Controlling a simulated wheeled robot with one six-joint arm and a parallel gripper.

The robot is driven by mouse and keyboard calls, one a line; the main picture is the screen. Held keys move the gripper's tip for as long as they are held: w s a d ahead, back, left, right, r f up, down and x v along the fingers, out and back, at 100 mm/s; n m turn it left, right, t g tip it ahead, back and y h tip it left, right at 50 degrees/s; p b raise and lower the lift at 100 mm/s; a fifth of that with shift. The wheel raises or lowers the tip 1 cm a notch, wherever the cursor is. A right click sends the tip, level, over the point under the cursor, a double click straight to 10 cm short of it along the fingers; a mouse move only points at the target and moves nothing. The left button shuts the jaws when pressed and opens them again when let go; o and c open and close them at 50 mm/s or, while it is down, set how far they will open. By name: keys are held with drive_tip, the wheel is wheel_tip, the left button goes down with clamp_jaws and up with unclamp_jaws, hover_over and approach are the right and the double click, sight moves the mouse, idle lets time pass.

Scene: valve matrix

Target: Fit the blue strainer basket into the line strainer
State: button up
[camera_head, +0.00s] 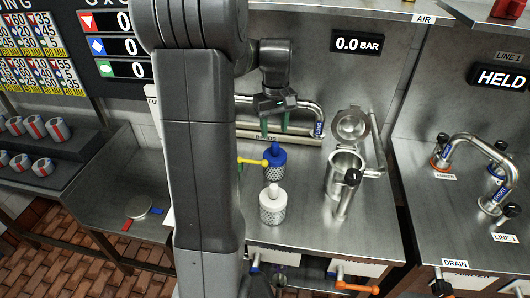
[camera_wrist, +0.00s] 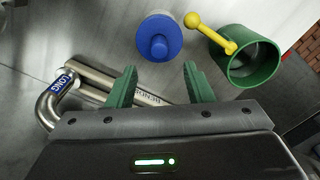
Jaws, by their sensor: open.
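The blue strainer basket (camera_head: 274,165) stands upright on the steel bench, its blue top with a knob upward and its mesh side below. In the wrist view the blue basket (camera_wrist: 158,38) shows from above, just beyond the gap between my fingertips. My gripper (camera_head: 275,132) is open and empty, above and behind the basket, with green fingers pointing down; they also show in the wrist view (camera_wrist: 160,70). The line strainer (camera_head: 345,168) is a steel cup to the right, its lid (camera_head: 350,125) swung open at the back. Its inside is hard to make out.
A white-topped basket (camera_head: 272,205) stands in front of the blue one. A yellow ball-ended lever (camera_head: 252,162) lies close to the blue basket's left, reaching from a green cup (camera_wrist: 250,58) in the wrist view. A bent pipe marked LONG (camera_wrist: 50,105) lies behind.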

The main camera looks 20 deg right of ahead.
sight(275, 144)
drive_tip(key=f, duration=0.4)
drive_tip(key=f+p, duration=0.1)
drive_tip(key=f, duration=0.2)
drive_tip(key=shift+s, duration=0.4)
drive_tip(key=shift+r, duration=0.1)
clamp_jaws()
